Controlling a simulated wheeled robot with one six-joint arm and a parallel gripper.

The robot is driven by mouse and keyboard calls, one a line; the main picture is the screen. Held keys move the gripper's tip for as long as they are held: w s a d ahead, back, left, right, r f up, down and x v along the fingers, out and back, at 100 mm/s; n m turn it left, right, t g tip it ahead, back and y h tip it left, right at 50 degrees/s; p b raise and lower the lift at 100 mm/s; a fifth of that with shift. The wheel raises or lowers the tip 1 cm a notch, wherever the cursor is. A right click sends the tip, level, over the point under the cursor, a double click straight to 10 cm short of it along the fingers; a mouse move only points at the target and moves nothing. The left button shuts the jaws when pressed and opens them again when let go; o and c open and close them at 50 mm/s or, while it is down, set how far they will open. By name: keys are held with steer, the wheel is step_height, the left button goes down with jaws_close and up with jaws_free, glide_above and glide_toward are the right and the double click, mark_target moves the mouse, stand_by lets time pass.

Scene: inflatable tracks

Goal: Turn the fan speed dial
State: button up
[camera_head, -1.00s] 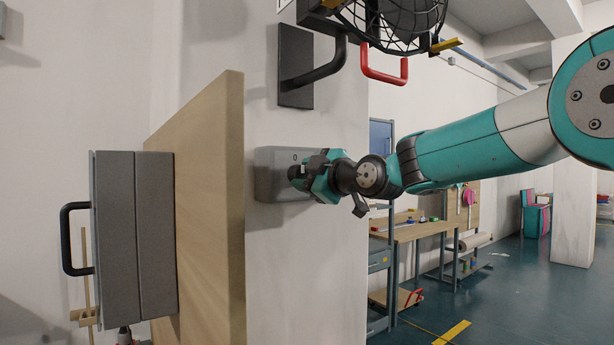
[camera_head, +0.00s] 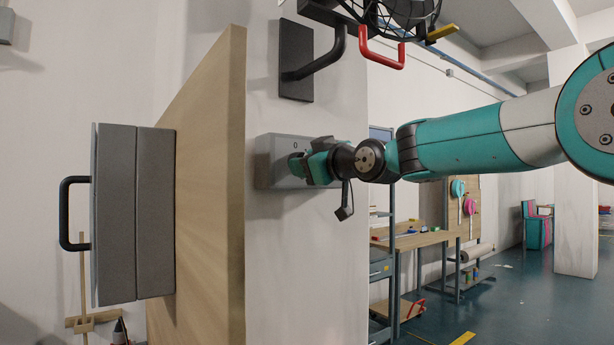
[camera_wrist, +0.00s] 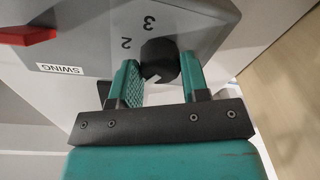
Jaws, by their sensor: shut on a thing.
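The fan speed dial (camera_wrist: 160,62) is a black knob on a grey control box (camera_wrist: 95,20), with the numbers 2 and 3 printed beside it in the wrist view. My gripper (camera_wrist: 159,70) has its teal fingers on either side of the knob and is shut on it. In the head view my gripper (camera_head: 304,167) is at the front of the grey control box (camera_head: 268,170) on the white pillar. There the gripper hides the dial. A "0" shows on the box top. The black caged fan (camera_head: 400,12) is above, partly out of frame.
A red switch (camera_wrist: 25,35) and a SWING label (camera_wrist: 60,68) are on the box near the dial. A wooden panel (camera_head: 205,180) stands close left of the box.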

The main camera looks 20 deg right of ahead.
steer(key=shift+a+f+m+b, duration=0.15)
steer(key=shift+m+b, duration=0.85)
steer(key=shift+m, duration=1)
steer(key=o, duration=0.9)
steer(key=shift+o, duration=0.2)
steer(key=b+v, duration=0.6)
steer(key=v, duration=1.1)
steer(key=shift+s, duration=0.25)
